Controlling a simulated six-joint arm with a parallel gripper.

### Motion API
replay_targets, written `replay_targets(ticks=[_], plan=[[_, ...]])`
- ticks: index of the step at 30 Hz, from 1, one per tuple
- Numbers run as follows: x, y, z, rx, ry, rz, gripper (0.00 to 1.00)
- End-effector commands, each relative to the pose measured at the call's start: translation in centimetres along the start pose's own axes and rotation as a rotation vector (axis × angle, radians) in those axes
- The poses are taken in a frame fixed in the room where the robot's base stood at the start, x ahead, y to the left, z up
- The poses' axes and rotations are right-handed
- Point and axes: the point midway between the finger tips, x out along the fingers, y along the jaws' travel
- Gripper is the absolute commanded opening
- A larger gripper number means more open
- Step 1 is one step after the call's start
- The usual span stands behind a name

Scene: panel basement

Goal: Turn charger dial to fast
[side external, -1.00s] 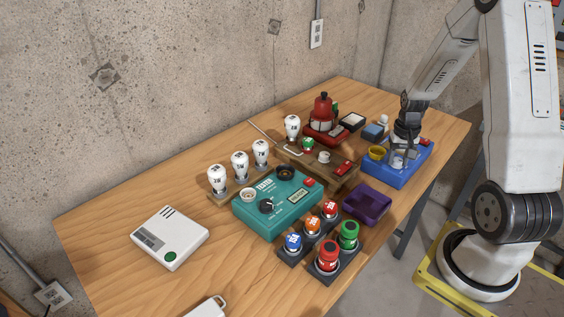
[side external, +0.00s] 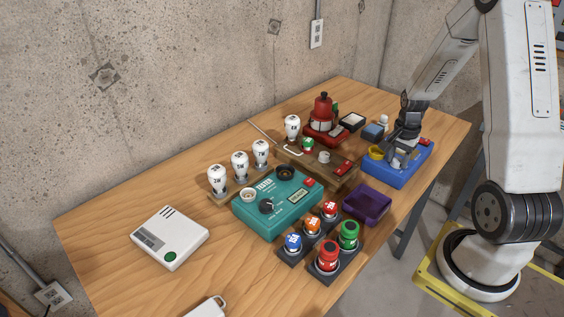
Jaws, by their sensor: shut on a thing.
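A blue box (side external: 392,178) at the right of the table, in front of my arm, looks like the charger; I cannot read its markings. My gripper (side external: 398,160) points down at its top and is shut on what seems to be its dial. The fingers hide the dial, so I cannot tell its setting. A yellow ring-shaped part (side external: 376,153) sits on the box just left of my fingers. A red part (side external: 425,142) shows on its right end.
A teal box (side external: 278,203) with a black knob stands mid-table. A purple tray (side external: 367,204) lies in front of the blue box. A brown panel (side external: 318,172) and a red lantern-like object (side external: 323,115) stand to the left.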

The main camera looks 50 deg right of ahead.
Motion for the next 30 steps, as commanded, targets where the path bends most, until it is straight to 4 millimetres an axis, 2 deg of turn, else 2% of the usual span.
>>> replay_targets(ticks=[11,12,15,30], plan=[[-0.12,-0.06,-0.06,0.005,0.002,-0.002,0.00],[-0.12,-0.07,-0.06,0.005,0.002,-0.002,0.52],[-0.10,-0.06,-0.06,0.005,0.002,-0.002,0.81],[-0.61,-0.05,-0.05,0.004,0.002,-0.002,0.81]])
